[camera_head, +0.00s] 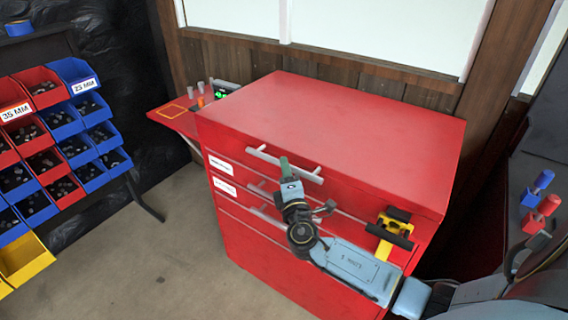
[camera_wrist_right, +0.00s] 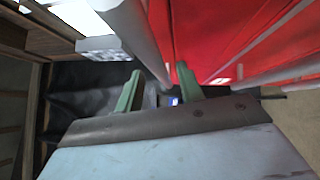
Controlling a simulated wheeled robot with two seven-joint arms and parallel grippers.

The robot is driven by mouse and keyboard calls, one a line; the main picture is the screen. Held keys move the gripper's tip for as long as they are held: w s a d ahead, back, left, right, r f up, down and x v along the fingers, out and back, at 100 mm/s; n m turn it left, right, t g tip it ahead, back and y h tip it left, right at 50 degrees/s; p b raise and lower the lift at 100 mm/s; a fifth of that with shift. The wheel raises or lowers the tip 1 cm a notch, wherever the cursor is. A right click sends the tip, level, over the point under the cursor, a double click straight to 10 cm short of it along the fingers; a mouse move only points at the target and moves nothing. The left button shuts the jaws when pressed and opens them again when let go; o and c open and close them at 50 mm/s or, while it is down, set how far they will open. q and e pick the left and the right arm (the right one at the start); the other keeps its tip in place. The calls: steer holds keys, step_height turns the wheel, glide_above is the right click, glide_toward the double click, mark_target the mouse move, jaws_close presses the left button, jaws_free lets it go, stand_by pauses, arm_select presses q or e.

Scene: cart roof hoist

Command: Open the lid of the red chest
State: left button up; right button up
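The red chest (camera_head: 345,125) stands against the wall in the head view, its flat top lid down. A light grey bar handle (camera_head: 306,175) runs along its upper front edge. My right gripper (camera_head: 285,165) is at this handle, its green fingertips overlapping the bar. In the right wrist view, the two green fingers (camera_wrist_right: 160,82) are apart and the grey bar (camera_wrist_right: 140,35) runs between them. A gap shows beside the bar, so the fingers do not look closed on it. My left gripper is not in view.
Lower drawers have similar handles, partly hidden by my right arm. A yellow and black tool (camera_head: 390,232) hangs on the chest front at right. A red side shelf (camera_head: 172,113) holds small grey cylinders. Bin racks (camera_head: 60,140) stand at left. Floor (camera_head: 150,240) left of the chest is clear.

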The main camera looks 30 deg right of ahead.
steer(key=shift+x, duration=1.35)
steer(key=shift+c, duration=0.5)
jaws_close()
